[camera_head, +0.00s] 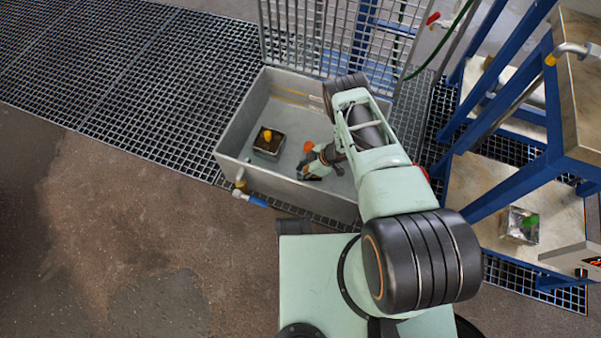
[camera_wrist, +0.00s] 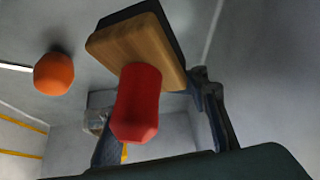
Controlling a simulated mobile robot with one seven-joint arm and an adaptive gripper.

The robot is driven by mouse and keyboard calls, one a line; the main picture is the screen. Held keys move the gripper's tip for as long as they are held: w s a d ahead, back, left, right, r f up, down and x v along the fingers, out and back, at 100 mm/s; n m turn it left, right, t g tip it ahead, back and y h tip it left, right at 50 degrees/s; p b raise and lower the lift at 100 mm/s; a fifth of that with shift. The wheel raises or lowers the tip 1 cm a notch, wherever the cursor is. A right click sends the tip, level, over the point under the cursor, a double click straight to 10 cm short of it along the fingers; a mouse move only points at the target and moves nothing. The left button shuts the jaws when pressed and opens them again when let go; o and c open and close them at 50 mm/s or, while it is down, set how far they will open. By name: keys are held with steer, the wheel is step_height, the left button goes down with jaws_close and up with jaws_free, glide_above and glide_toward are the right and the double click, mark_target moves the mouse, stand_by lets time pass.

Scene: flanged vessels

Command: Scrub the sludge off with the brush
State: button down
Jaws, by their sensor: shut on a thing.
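My gripper (camera_head: 312,170) is low inside the grey tub, toward its right part. In the wrist view its dark fingers (camera_wrist: 165,130) stand on either side of a brush (camera_wrist: 135,45) and are shut on it. The brush has a wooden block, a rounded red handle and a dark bristle side turned away from the handle. I cannot tell whether the bristles touch the tub. In the head view my gripper and arm mostly hide the brush. I cannot clearly make out sludge; yellow-orange streaks (camera_head: 290,97) show on the tub's far wall.
The tub (camera_head: 222,148) has raised walls. A small square container (camera_head: 267,153) with a yellow thing stands in its left part. An orange rounded thing (camera_head: 308,146) is close to my gripper, also seen in the wrist view (camera_wrist: 54,74). A blue-handled valve (camera_head: 250,199) sits outside.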

step_height(320, 180, up, 19)
steer(key=p, duration=1.1)
stand_by(0.4)
